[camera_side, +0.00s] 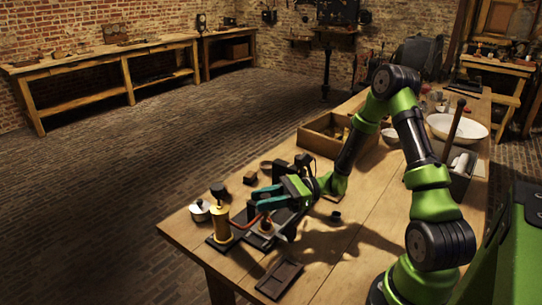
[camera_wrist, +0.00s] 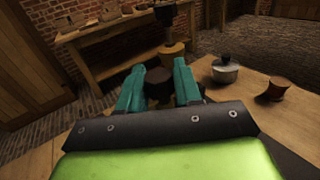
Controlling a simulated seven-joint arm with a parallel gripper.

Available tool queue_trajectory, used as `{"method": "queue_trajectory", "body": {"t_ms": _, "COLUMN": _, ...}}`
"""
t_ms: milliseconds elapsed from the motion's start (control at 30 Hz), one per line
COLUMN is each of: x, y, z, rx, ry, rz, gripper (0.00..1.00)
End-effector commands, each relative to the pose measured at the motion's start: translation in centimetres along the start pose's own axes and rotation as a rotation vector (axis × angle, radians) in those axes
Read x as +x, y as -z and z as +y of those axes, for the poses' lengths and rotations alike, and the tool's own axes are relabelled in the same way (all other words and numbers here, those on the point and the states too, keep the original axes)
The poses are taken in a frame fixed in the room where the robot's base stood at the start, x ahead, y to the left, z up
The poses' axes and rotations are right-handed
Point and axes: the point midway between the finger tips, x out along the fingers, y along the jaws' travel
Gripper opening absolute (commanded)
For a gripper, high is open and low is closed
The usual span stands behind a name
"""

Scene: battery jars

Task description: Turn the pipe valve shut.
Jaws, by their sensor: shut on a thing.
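My gripper (camera_side: 258,200) reaches over the dark apparatus at the table's near left corner. In the wrist view its two teal fingers (camera_wrist: 158,70) stand on either side of a dark round knob (camera_wrist: 158,84), and they are shut on it. The knob appears to be the valve's handle; in the side view the fingers hide it. A brass fitting (camera_side: 266,229) shows below the fingers, with a reddish pipe (camera_side: 246,224) running left to a brass cylinder with a black top (camera_side: 222,226). That cylinder stands upright beyond the fingers in the wrist view (camera_wrist: 170,47).
A lidded metal pot (camera_side: 199,210) stands left of the brass cylinder, near the table edge. A small brown spool-like piece (camera_wrist: 277,89) is right of the pot in the wrist view. A dark flat tray (camera_side: 280,279) lies in front. A wooden box (camera_side: 318,143) is behind.

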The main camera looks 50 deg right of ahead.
Motion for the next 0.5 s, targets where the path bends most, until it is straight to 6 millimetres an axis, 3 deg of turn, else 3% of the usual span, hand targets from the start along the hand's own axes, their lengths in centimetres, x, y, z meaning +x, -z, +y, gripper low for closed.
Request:
{"method": "queue_trajectory", "body": {"t_ms": 267, "x": -0.06, "y": 0.0, "z": 0.0, "rx": 0.0, "ry": -0.005, "rz": 0.001, "gripper": 0.03}}
{"method": "queue_trajectory", "body": {"t_ms": 300, "x": -0.06, "y": -0.01, "z": 0.0, "rx": 0.0, "ry": -0.004, "rz": 0.001, "gripper": 0.4}}
{"method": "queue_trajectory", "body": {"t_ms": 400, "x": -0.06, "y": -0.01, "z": 0.0, "rx": 0.0, "ry": -0.004, "rz": 0.001, "gripper": 0.53}}
{"method": "queue_trajectory", "body": {"t_ms": 500, "x": -0.05, "y": 0.0, "z": 0.0, "rx": 0.0, "ry": -0.004, "rz": 0.001, "gripper": 0.53}}
